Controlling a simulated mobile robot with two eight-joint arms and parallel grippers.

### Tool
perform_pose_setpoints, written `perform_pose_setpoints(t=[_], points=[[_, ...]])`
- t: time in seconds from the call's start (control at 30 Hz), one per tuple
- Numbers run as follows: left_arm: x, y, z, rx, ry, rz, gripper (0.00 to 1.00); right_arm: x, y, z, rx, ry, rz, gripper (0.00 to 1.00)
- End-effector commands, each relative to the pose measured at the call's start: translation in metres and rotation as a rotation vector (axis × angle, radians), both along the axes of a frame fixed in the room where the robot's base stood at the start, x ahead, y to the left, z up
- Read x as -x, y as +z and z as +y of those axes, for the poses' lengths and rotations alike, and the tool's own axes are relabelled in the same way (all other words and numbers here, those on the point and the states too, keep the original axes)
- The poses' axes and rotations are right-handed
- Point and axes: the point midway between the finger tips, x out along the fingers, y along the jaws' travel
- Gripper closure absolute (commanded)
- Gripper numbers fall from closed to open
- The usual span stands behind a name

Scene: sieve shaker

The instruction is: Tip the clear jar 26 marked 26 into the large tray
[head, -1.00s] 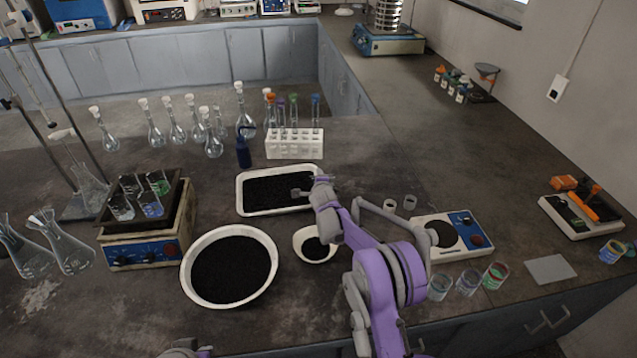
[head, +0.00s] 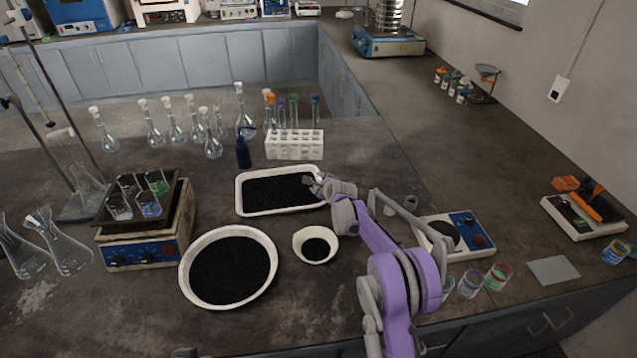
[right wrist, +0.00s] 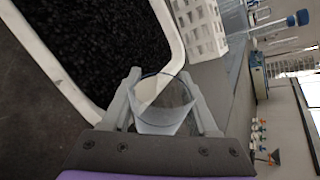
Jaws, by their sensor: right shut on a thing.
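The large tray (head: 283,211) is a white rectangular tray with a bed of black grains. It lies in the middle of the bench, and its rim also shows in the right wrist view (right wrist: 171,30). My right gripper (head: 312,183) is at the tray's right end. In the right wrist view it is shut on a clear jar (right wrist: 163,106) with a thin blue rim, beside the tray's edge. The jar looks tilted; I cannot make out its mark or any contents. My left gripper is not clearly seen.
A big round bowl (head: 187,281) and a small bowl (head: 316,260), both with black grains, stand in front of the tray. A white tube rack (head: 294,150) and a dark bottle (head: 243,153) stand behind it. A balance (head: 470,235) and several jars are at the right.

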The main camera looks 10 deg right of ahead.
Motion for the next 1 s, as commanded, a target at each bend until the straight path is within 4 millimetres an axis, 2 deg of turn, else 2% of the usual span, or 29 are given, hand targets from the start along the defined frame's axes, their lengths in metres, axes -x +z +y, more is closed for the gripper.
perform_pose_setpoints(t=[0.1,0.43,0.8,1.0], points=[[0.000,0.001,0.000,0.000,0.000,-0.001,1.00,0.000,0.000,0.001,-0.063,-0.001,0.014,1.00],[0.000,0.001,0.000,0.000,0.000,-0.001,1.00,0.000,-0.001,0.001,-0.087,-0.001,0.022,1.00],[0.001,-0.004,0.000,0.000,0.000,0.003,1.00,0.004,-0.002,0.014,-0.441,-0.001,0.113,1.00],[0.001,-0.004,0.000,0.000,0.000,0.003,1.00,0.004,0.000,0.015,-0.463,0.000,0.118,1.00]])
